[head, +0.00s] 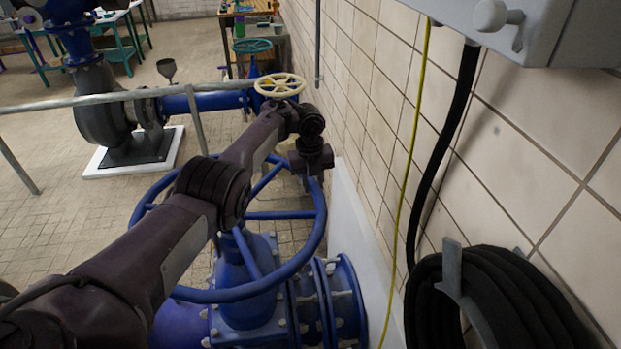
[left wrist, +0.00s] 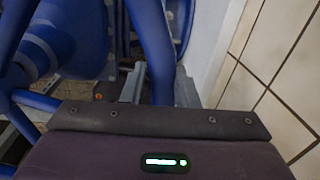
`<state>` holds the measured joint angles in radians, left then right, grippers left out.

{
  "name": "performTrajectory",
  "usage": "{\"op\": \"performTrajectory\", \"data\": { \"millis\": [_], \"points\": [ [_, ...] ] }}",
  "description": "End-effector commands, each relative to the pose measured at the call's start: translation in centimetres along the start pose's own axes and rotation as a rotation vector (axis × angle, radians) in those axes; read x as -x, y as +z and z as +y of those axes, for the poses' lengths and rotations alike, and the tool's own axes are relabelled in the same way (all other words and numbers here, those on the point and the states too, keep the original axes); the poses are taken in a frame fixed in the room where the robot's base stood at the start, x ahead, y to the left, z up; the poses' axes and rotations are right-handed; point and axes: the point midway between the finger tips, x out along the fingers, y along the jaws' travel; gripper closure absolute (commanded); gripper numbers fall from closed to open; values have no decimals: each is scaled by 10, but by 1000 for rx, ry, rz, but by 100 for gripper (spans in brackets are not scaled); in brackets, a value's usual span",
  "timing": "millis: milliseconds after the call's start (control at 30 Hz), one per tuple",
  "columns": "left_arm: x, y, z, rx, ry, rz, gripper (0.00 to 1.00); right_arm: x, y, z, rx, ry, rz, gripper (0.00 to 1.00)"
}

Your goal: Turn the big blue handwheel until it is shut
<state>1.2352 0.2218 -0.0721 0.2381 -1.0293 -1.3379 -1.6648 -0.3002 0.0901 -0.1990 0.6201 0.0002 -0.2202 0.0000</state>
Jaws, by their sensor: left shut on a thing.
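The big blue handwheel (head: 304,258) sits on a blue valve in the middle of the head view. My left arm crosses in front of part of its rim and hub. My left gripper (head: 308,177) is at the far right part of the rim, near the tiled wall. In the left wrist view the blue rim (left wrist: 153,45) runs between the two grey fingers of the gripper (left wrist: 158,88), which is shut on it. The wheel's spokes and hub show at the left of that view. My right gripper is not in view.
A tiled wall (head: 480,150) stands close on the right, with a yellow cable (head: 412,130) and a coiled black hose (head: 510,300). A cream handwheel (head: 280,85) and a grey rail (head: 60,103) lie beyond. A grey box (head: 560,30) overhangs the upper right.

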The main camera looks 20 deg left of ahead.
Motion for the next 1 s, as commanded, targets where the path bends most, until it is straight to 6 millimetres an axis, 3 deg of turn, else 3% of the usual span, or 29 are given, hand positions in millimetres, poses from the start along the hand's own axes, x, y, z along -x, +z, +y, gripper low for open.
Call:
{"op": "performTrajectory", "data": {
  "millis": [633,667,700,800,1000],
  "points": [
    [0,-4,-1,-50,-3,3,100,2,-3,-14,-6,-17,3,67],
    [0,-4,-1,-50,-3,3,70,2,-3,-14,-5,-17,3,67],
    [0,-4,-1,-50,-3,3,65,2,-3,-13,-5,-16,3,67],
    [0,-4,-1,-49,-2,3,52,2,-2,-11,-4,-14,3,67],
    [0,-4,0,-47,-1,3,51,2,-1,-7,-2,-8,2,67]
  ]
}}
